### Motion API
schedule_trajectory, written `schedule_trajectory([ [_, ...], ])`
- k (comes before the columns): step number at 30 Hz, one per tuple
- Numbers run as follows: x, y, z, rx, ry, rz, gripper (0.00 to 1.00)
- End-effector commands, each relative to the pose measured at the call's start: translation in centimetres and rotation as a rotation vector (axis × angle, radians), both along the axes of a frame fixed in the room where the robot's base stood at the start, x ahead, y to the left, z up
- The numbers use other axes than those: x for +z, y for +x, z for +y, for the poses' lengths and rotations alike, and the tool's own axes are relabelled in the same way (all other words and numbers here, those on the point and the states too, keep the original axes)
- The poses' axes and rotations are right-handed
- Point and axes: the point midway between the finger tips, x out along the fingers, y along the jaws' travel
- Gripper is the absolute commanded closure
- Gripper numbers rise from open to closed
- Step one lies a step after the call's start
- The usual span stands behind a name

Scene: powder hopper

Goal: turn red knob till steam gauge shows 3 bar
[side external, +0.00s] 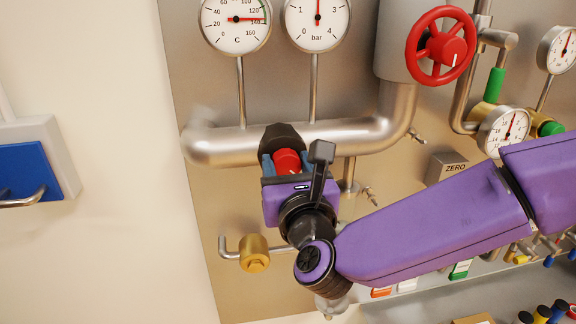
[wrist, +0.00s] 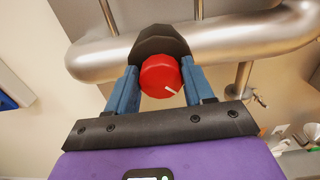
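The red knob (wrist: 160,75) sits in front of a dark collar on the steel pipe. Its white mark points to the lower right in the wrist view. My gripper (wrist: 160,82) has its two blue fingers on either side of the knob, seemingly touching it. In the side external view my gripper (side external: 287,165) surrounds the same red knob (side external: 287,161). A round bar gauge (side external: 317,22) with a 0 to 4 scale stands above the pipe. Its needle points straight up, at about 2. Its top edge is cut off.
A temperature gauge (side external: 236,22) is left of the bar gauge. A red handwheel (side external: 440,46) is at upper right. Smaller gauges (side external: 503,131) and a ZERO box (side external: 446,168) stand right. A brass fitting (side external: 254,254) is below. A blue-fronted box (side external: 25,172) hangs left.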

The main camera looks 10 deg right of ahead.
Motion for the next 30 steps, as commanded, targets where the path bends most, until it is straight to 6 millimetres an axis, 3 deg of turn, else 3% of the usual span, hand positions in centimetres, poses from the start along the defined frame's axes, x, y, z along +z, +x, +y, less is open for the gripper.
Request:
schedule_trajectory([
  [2, 0.03, 0.03, -0.01, 0.0, 0.0, -0.001, 0.81],
  [14, 0.07, 0.11, -0.06, 0.0, 0.047, -0.001, 0.81],
  [30, 0.07, 0.18, -0.26, 0.001, 0.449, -0.002, 0.81],
])
